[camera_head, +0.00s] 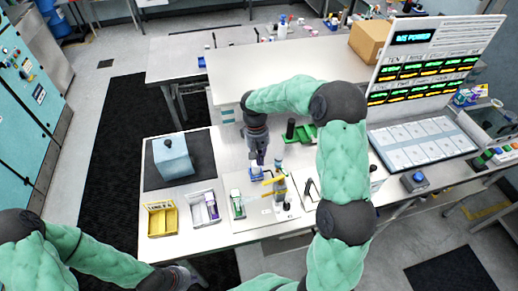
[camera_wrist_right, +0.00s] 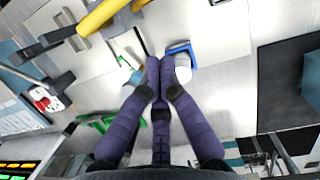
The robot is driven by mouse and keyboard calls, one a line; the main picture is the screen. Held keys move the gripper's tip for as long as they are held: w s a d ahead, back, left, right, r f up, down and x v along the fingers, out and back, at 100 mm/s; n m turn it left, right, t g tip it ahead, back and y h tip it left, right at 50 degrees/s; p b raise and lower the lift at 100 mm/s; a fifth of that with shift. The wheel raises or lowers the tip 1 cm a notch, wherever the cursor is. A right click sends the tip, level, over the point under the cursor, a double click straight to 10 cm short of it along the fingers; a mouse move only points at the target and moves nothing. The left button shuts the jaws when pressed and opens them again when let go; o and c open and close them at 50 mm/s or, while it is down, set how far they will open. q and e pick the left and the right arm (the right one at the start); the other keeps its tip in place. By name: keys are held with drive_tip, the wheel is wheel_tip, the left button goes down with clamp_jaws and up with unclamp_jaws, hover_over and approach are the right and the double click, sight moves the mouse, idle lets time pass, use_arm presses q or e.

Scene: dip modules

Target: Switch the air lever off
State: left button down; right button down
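A yellow lever (camera_head: 273,181), which looks like the air lever, sits on a small grey fitting on the white plate of the table. In the right wrist view it is a thick yellow bar (camera_wrist_right: 103,16) at the top left, running diagonally. My right gripper (camera_head: 259,161) hangs just above and behind the lever, apart from it. Its purple fingers (camera_wrist_right: 159,65) are drawn together at the tips, with nothing seen between them. My left gripper (camera_head: 188,274) is low at the table's front-left edge, dark and small; its fingers are unclear.
A blue holder with a white round part (camera_wrist_right: 182,62) is close beside my right fingertips. A display panel (camera_head: 432,55) rises at the right.

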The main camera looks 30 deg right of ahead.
sight(273, 180)
drive_tip(key=shift+s+a+f, duration=0.1)
drive_tip(key=shift+s+f, duration=0.2)
drive_tip(key=shift+s, duration=0.4)
drive_tip(key=shift+s+f, duration=0.3)
drive_tip(key=shift+s, duration=0.4)
drive_tip(key=shift+s+a+f, duration=0.1)
drive_tip(key=shift+s+f, duration=0.2)
drive_tip(key=shift+s, duration=0.4)
drive_tip(key=shift+s+a+n+h, duration=0.15)
drive_tip(key=shift+s+n, duration=0.1)
drive_tip(key=shift+n, duration=0.4)
drive_tip(key=shift+s+a+n+h, duration=0.15)
drive_tip(key=shift+s+n, duration=0.1)
drive_tip(key=shift+n, duration=0.4)
drive_tip(key=s+d+n+t+h+p, duration=0.1)
drive_tip(key=s+n, duration=0.5)
drive_tip(key=n, duration=0.6)
drive_tip(key=shift+s+n+t+h, duration=0.3)
drive_tip(key=shift+t+h, duration=0.1)
drive_tip(key=shift+h, duration=0.1)
drive_tip(key=shift+s+d, duration=0.1)
drive_tip(key=shift+d, duration=0.05)
drive_tip(key=shift+r, duration=0.1)
